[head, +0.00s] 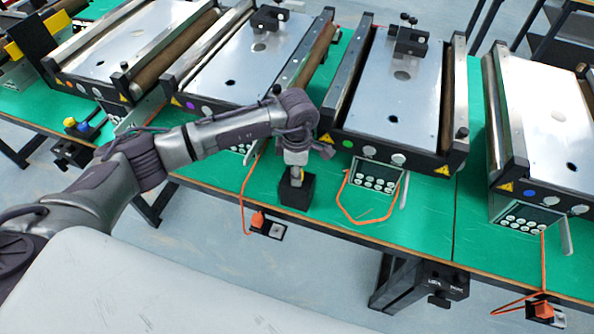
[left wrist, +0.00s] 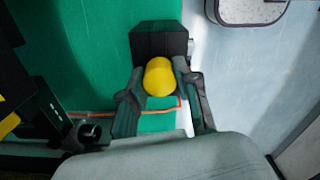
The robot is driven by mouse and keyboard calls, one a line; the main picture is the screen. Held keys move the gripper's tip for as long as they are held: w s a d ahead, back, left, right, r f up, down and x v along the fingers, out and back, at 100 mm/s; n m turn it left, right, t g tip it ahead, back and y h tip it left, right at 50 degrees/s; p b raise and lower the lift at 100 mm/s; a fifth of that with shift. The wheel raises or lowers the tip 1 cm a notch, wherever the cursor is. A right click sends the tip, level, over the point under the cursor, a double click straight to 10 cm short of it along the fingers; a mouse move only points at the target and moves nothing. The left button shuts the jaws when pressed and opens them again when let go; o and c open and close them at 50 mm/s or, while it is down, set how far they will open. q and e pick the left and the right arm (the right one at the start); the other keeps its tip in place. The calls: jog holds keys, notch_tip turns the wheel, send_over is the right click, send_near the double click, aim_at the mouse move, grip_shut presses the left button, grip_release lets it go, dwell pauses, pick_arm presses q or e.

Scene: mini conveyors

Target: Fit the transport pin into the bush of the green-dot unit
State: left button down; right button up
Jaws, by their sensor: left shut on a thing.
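My left gripper (head: 294,172) points down at the table's front strip, in front of the gap left of the green-dot unit (head: 395,100). In the left wrist view its two fingers (left wrist: 160,88) are shut on a yellow round-ended piece, which I take as the transport pin (left wrist: 159,76). A black block (head: 297,192) sits right under the gripper, also seen in the left wrist view (left wrist: 160,40); I cannot tell whether the pin is still in it. The green dot (head: 347,144) is on the unit's front face.
A purple-dot unit (head: 235,55) stands left, partly behind my arm, and a blue-dot unit (head: 545,120) right. Orange cords (head: 345,208) lie on the green table (head: 425,225). A black open ring part (left wrist: 88,131) is near my fingers in the left wrist view.

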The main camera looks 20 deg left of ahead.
pick_arm(q)
jog(key=shift+r+p, duration=1.5)
jog(key=shift+r, duration=1.55)
notch_tip(320, 180, up, 6)
jog(key=p, duration=0.3)
jog(key=shift+r, duration=0.25)
